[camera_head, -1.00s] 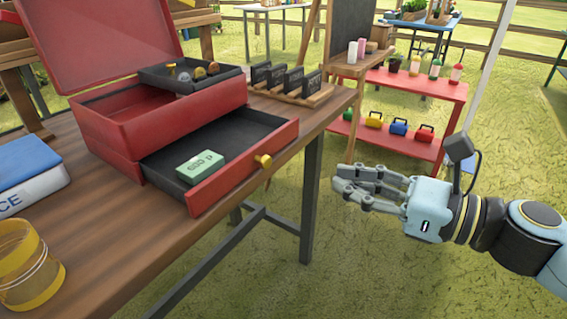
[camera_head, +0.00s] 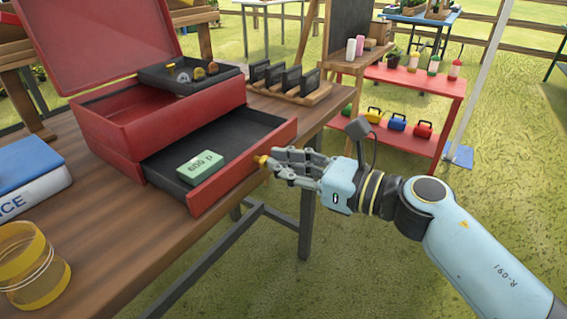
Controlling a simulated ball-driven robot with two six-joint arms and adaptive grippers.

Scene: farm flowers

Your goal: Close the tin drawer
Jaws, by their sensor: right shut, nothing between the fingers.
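The red tin (camera_head: 150,125) stands on the wooden table with its lid open at the back. Its drawer (camera_head: 242,166) is pulled out toward the right and front, with a dark inside. A pale green block with dark marking (camera_head: 200,168) lies in the drawer. The drawer's yellow knob (camera_head: 261,161) is on the front face. My right gripper (camera_head: 275,165) is shut, its fingertips at the knob and partly hiding it; I cannot tell if they touch. My left gripper is not in view.
A dark tray (camera_head: 190,75) with small round things sits in the tin's top. Black cards in a wooden rack (camera_head: 290,85) stand behind the drawer. A red shelf (camera_head: 410,85) stands beyond.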

